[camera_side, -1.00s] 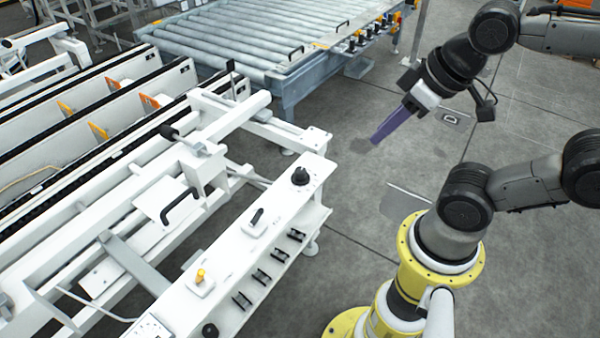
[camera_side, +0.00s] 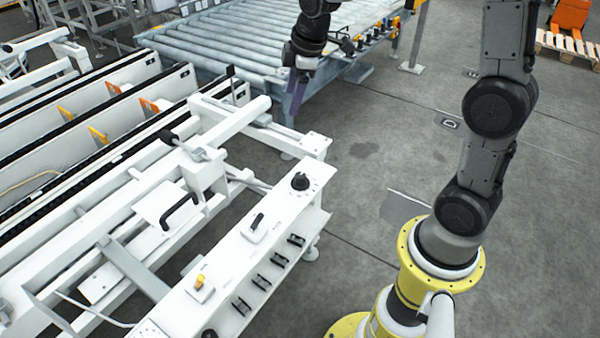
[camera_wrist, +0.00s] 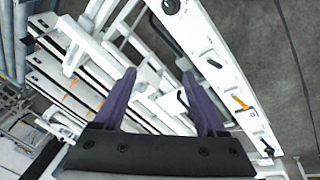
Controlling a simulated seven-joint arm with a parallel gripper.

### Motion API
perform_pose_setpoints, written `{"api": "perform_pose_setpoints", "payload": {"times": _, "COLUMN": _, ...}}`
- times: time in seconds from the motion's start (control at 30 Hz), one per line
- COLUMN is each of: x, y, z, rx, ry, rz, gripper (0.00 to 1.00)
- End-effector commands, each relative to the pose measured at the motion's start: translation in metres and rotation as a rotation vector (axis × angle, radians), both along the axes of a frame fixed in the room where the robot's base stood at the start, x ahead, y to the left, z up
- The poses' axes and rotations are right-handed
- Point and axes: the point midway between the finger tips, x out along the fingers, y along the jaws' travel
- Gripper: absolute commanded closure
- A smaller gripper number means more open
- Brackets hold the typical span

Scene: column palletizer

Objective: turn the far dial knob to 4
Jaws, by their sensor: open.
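The far dial knob (camera_side: 300,181) is black and round. It sits at the far end of the long white panel (camera_side: 222,293), with small marks around it. In the wrist view the far dial knob (camera_wrist: 170,6) is at the top edge, partly cut off. My gripper (camera_side: 293,92) has purple fingers and is up in the air beyond the knob, apart from it, with the roller conveyor behind it in the picture. In the wrist view my gripper (camera_wrist: 158,75) has its two fingers spread with nothing between them. The dial's setting is too small to read.
The panel also carries a black lever (camera_side: 257,219), a yellow-orange knob (camera_side: 199,281), several black handles and a near black knob (camera_side: 209,334). A white beam (camera_side: 230,128) lies behind the far dial knob. A roller conveyor (camera_side: 205,45) is at the back.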

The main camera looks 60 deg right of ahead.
Motion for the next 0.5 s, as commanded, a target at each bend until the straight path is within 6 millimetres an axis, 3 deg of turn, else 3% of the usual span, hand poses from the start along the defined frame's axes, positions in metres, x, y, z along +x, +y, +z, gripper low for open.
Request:
{"api": "perform_pose_setpoints", "payload": {"times": 0.03, "x": 0.011, "y": -0.009, "z": -0.021, "rx": 0.001, "ry": 0.04, "rz": 0.003, "gripper": 0.26}}
{"api": "perform_pose_setpoints", "payload": {"times": 0.13, "x": 0.027, "y": -0.025, "z": -0.059, "rx": 0.008, "ry": 0.107, "rz": 0.005, "gripper": 0.26}}
{"api": "perform_pose_setpoints", "payload": {"times": 0.3, "x": 0.035, "y": -0.047, "z": -0.12, "rx": 0.035, "ry": 0.215, "rz": -0.032, "gripper": 0.26}}
{"api": "perform_pose_setpoints", "payload": {"times": 0.5, "x": 0.025, "y": -0.058, "z": -0.161, "rx": 0.061, "ry": 0.297, "rz": -0.061, "gripper": 0.26}}
